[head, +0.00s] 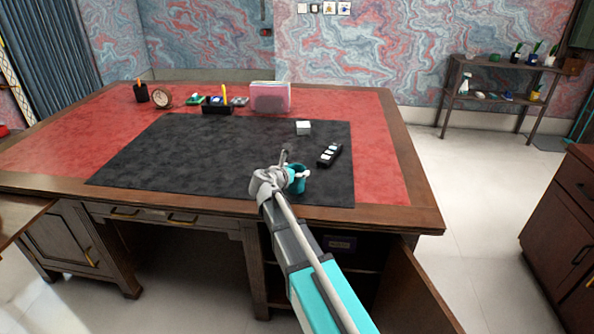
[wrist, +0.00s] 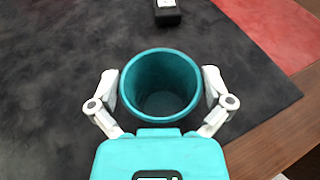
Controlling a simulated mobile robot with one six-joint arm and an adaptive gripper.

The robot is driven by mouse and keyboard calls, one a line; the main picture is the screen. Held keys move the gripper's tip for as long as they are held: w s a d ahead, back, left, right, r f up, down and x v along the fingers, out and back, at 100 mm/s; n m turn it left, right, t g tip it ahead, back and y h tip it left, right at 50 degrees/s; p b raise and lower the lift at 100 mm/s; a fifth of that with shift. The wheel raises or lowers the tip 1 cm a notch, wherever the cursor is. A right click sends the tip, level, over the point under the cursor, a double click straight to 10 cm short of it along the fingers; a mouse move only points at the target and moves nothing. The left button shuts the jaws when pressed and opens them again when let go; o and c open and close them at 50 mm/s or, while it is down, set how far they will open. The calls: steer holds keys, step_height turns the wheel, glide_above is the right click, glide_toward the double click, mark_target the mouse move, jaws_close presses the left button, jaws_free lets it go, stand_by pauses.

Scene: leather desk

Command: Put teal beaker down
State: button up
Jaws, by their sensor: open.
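The teal beaker (wrist: 161,85) stands upright and empty between the two fingers of my gripper (wrist: 160,90) in the wrist view. The fingers are open, one on each side, with a narrow gap beside the beaker. In the head view the beaker (head: 297,180) is partly hidden by my gripper (head: 285,170). It appears to rest on the black desk mat (head: 200,160), near the mat's front right part. Its base is hidden in the wrist view.
A black block with white buttons (head: 329,155) and a white cube (head: 303,128) lie behind the beaker. A clock (head: 164,99), a pen holder (head: 217,109) and a pink file holder (head: 270,97) line the back. The mat's left side is clear.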

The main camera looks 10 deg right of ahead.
steer(key=shift+r, duration=0.15)
steer(key=p+v, duration=0.3)
steer(key=v, duration=0.9)
steer(key=shift+p, duration=0.4)
steer(key=s+d+f+m+g, duration=0.1)
steer(key=m, duration=0.1)
steer(key=s+d+f+m+g, duration=0.1)
steer(key=s+d+f+m, duration=0.1)
steer(key=s+d+f+m+g+y, duration=0.1)
steer(key=d+m, duration=0.1)
steer(key=m, duration=0.1)
steer(key=shift+s+d+f, duration=0.15)
steer(key=shift+d+f, duration=0.1)
steer(key=shift+f, duration=0.1)
steer(key=s+d+f+m+g, duration=0.1)
steer(key=m, duration=0.1)
steer(key=s+d+f+m+g+y, duration=0.1)
steer(key=s+m, duration=0.1)
steer(key=s+d+f+m+g+y, duration=0.1)
steer(key=f+m, duration=0.1)
steer(key=shift+s+m, duration=0.3)
steer(key=s+f+m+g+y, duration=0.4)
steer(key=s+m+y, duration=0.2)
steer(key=s+m, duration=0.5)
steer(key=shift+f+m+g+y, duration=0.25)
steer(key=shift+m+g+y, duration=0.15)
steer(key=shift+m, duration=1.1)
